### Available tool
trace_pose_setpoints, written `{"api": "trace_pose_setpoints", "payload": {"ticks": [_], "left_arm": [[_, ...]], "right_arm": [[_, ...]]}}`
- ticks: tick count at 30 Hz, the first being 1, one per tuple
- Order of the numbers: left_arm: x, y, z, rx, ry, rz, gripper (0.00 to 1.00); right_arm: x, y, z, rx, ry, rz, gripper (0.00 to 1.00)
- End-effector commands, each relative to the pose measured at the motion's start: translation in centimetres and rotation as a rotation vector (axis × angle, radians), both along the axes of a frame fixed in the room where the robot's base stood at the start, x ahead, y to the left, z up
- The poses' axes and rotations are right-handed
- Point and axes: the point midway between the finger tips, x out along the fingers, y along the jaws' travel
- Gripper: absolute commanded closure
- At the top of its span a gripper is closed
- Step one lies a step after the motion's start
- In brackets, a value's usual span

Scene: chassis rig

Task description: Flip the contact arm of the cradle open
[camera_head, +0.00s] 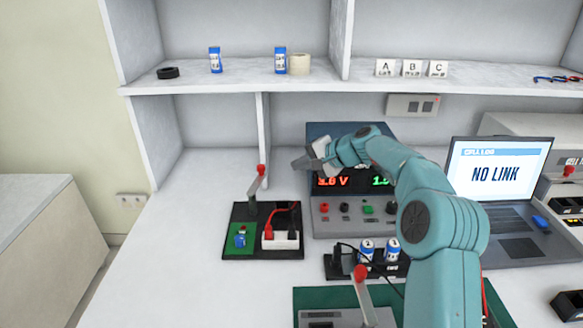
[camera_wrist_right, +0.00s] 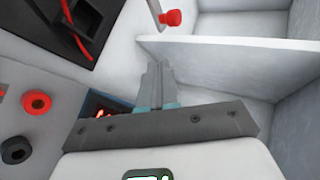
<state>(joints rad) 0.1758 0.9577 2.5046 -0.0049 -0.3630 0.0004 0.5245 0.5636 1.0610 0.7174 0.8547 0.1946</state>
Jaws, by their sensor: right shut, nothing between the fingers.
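A black base (camera_head: 231,252) stands left of centre on the bench, with a grey lever arm (camera_head: 256,184) rising from its back edge. A red knob (camera_head: 262,170) tops the lever, which stands nearly upright, tilted slightly right. The knob also shows at the top of the right wrist view (camera_wrist_right: 172,17). My right gripper (camera_head: 299,163) is shut and empty, a little right of the knob. In the right wrist view its closed fingers (camera_wrist_right: 156,75) point toward the lever side, with a gap to the knob. My left gripper is not in view.
A power supply (camera_head: 330,222) stands behind my right arm. A holder with blue cells (camera_head: 367,250) and another red-knobbed lever (camera_head: 361,272) on a green board (camera_head: 310,298) are in front. A laptop (camera_head: 497,170) is at right. The bench left of the base is clear.

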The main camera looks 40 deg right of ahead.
Motion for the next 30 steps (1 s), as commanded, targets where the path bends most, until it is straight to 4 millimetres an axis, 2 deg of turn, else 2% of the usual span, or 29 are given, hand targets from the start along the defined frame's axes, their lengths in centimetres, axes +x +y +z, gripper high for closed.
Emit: {"api": "trace_pose_setpoints", "payload": {"ticks": [3, 12, 30], "left_arm": [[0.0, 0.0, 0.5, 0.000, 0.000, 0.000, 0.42], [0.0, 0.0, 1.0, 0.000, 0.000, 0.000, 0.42], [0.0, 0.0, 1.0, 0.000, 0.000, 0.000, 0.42]], "right_arm": [[-1.2, -1.4, 1.5, -0.002, -0.002, -0.002, 1.00], [-3.5, -3.8, 3.5, -0.002, -0.002, 0.000, 1.00], [-3.8, -4.2, 3.6, 0.000, -0.001, 0.001, 1.00]]}}
